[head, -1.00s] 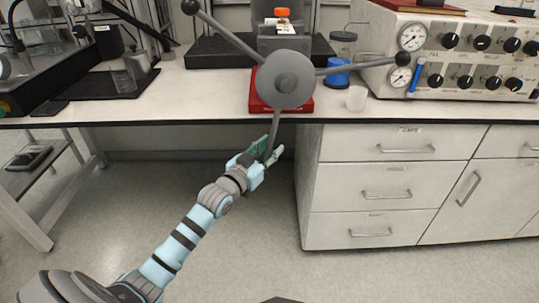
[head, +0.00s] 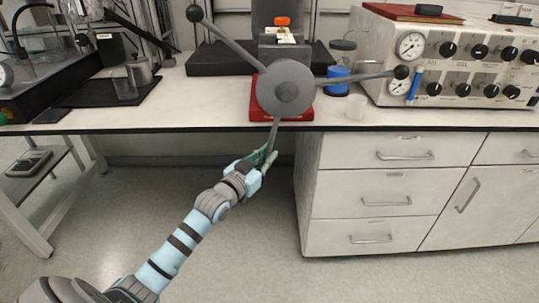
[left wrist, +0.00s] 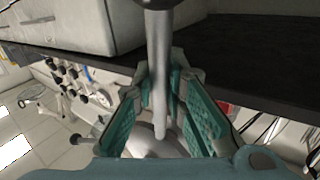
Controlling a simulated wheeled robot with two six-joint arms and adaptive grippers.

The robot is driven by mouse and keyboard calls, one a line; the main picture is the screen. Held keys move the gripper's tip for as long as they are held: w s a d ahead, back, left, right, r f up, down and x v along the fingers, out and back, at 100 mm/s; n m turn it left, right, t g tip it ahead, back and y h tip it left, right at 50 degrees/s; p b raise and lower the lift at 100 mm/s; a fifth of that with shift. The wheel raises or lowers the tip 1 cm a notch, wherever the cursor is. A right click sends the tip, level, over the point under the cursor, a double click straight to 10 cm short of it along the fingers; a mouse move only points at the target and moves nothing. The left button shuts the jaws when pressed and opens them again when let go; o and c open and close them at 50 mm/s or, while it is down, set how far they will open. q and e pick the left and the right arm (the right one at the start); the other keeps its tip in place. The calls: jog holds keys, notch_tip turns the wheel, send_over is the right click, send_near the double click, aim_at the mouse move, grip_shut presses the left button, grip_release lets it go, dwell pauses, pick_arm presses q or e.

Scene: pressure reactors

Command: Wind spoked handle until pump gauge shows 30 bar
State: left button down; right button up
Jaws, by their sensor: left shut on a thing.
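The grey spoked handle (head: 287,88) has a round hub and three visible spokes, facing me at the bench's front edge. One spoke points up left to a dark ball, one points right to a ball near the gauges, one points down. My left gripper (head: 262,165) is shut on the downward spoke, below the bench edge. In the left wrist view, the spoke (left wrist: 160,75) runs between the green finger pads. Two round gauges, upper (head: 410,45) and lower (head: 399,87), sit on the white panel; their readings are too small to tell. My right gripper is not in view.
A red base (head: 262,110) stands behind the hub. White drawers (head: 375,190) stand below right. The space under the bench's middle is open.

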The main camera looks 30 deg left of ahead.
pick_arm(q)
jog(key=s+a+r+m+g+y+p, duration=0.1)
jog(key=s+a+r+m+g+p, duration=0.2)
jog(key=p, duration=0.9)
jog(key=s+a+r+m+g+y+p, duration=0.2)
jog(key=a+r+p, duration=0.6)
jog(key=p, duration=0.5)
jog(key=shift+s+r+m+g+p, duration=0.3)
jog(key=shift+s+r+m+g, duration=0.2)
jog(key=shift+s+r+m, duration=0.7)
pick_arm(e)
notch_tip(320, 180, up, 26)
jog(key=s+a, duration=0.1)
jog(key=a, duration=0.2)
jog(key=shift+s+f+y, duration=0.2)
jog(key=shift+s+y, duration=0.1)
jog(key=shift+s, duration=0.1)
pick_arm(q)
jog(key=shift+w+f+y, duration=0.2)
jog(key=shift+w+y, duration=0.05)
jog(key=shift+y, duration=0.05)
jog(key=c, duration=1.6)
grip_release()
jog(key=v, duration=1.2)
